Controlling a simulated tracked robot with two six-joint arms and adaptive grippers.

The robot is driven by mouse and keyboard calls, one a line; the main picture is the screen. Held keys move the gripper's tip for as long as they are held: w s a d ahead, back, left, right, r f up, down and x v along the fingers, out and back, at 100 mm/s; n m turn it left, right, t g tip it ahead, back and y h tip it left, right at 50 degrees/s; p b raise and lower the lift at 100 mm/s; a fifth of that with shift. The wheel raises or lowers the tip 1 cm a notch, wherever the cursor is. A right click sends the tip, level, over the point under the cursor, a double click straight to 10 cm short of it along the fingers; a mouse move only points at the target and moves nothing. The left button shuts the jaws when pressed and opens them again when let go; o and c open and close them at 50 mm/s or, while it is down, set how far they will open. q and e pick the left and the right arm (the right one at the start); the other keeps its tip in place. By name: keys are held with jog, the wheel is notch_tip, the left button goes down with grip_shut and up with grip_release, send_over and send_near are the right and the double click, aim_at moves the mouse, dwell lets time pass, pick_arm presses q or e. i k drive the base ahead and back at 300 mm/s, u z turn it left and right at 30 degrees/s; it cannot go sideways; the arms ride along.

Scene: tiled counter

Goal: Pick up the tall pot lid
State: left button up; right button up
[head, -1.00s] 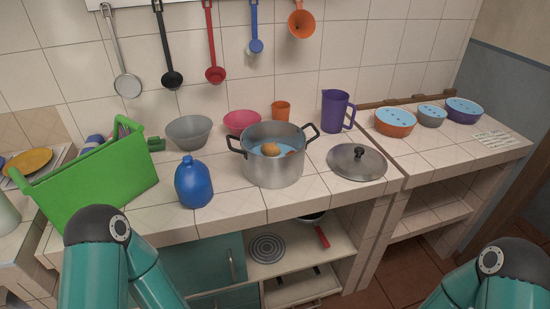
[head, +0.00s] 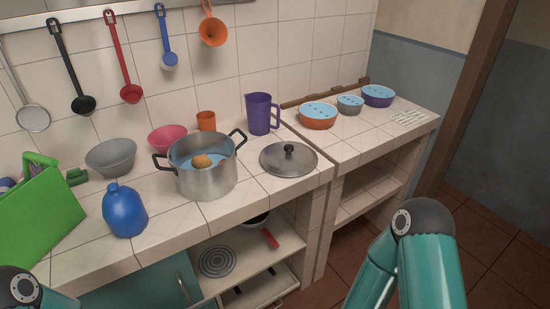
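The pot lid (head: 289,158) is a round grey metal lid with a dark knob on top. It lies flat on the tiled counter, to the right of the tall silver pot (head: 207,178). The pot has two dark handles and holds bluish liquid with a brown round item in it. My teal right arm shows at the lower right and part of my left arm at the lower left corner. Neither gripper is in the picture, and nothing of mine touches the lid.
A purple jug (head: 259,114) stands behind the lid. A blue bottle (head: 124,210), a green box (head: 40,212) and grey (head: 111,157) and pink (head: 167,139) bowls are to the left. Several lidded bowls stand on the right counter (head: 375,138). The counter in front of the lid is clear.

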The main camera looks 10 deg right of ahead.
aim_at(284, 159)
jog(key=z, duration=0.25)
jog(key=i, duration=0.2)
jog(key=u, duration=2.65)
jog(key=i, duration=0.15)
jog(key=u, duration=1.3)
jog(key=k, duration=1.55)
jog(key=z, duration=0.55)
jog(key=k, duration=0.85)
jog(key=z, duration=1.05)
